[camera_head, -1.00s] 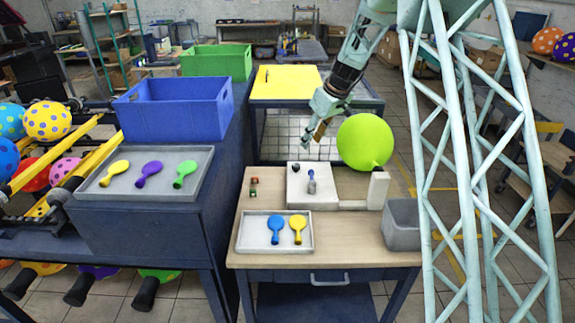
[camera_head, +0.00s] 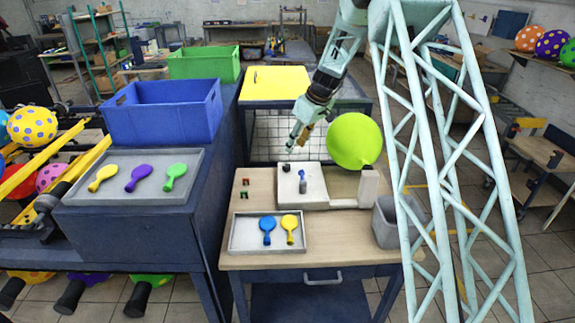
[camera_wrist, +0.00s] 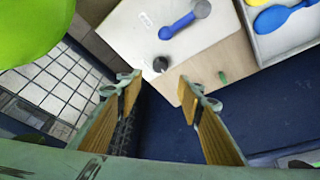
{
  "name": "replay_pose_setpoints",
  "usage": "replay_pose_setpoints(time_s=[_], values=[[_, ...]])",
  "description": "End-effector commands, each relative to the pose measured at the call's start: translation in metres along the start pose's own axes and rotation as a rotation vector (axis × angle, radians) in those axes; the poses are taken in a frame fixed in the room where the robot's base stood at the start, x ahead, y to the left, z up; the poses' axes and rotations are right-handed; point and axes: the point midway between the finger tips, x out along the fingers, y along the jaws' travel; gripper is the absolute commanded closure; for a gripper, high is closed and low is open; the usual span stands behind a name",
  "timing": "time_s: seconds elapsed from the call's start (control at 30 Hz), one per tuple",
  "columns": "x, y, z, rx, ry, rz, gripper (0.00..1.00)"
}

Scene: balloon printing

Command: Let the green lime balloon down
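The inflated lime green balloon (camera_head: 354,140) sits at the back right of the wooden bench, behind a small pale upright block (camera_head: 368,187). It also fills the upper left corner of the wrist view (camera_wrist: 28,28). A pale box (camera_head: 318,198) on the bench carries a blue lever (camera_head: 302,179) and a black knob (camera_head: 286,168). The lever (camera_wrist: 184,22) and knob (camera_wrist: 160,64) show beyond my fingers in the wrist view. My gripper (camera_head: 297,143) is above and behind the knob, left of the balloon, with its fingers (camera_wrist: 160,92) apart and nothing between them.
A red and a green switch (camera_head: 245,190) are left of the box. A grey tray (camera_head: 240,241) holds a blue and a yellow flat balloon. A grey bin (camera_head: 385,228) is at the bench's right. A blue crate (camera_head: 160,115) and another tray (camera_head: 90,195) stand left.

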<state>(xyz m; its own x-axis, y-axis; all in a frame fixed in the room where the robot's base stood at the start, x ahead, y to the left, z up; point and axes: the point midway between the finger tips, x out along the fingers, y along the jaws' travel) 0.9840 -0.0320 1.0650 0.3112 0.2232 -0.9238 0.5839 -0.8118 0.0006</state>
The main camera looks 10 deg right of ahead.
Motion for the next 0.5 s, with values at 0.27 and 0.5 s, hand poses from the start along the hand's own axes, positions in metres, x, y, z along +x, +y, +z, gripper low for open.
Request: replay_pose_setpoints(time_s=[0.27, 0.5], values=[[0.030, -0.001, 0.001, -0.001, -0.001, -0.001, 0.66], [0.058, -0.001, 0.001, 0.000, -0.001, -0.002, 0.66]])
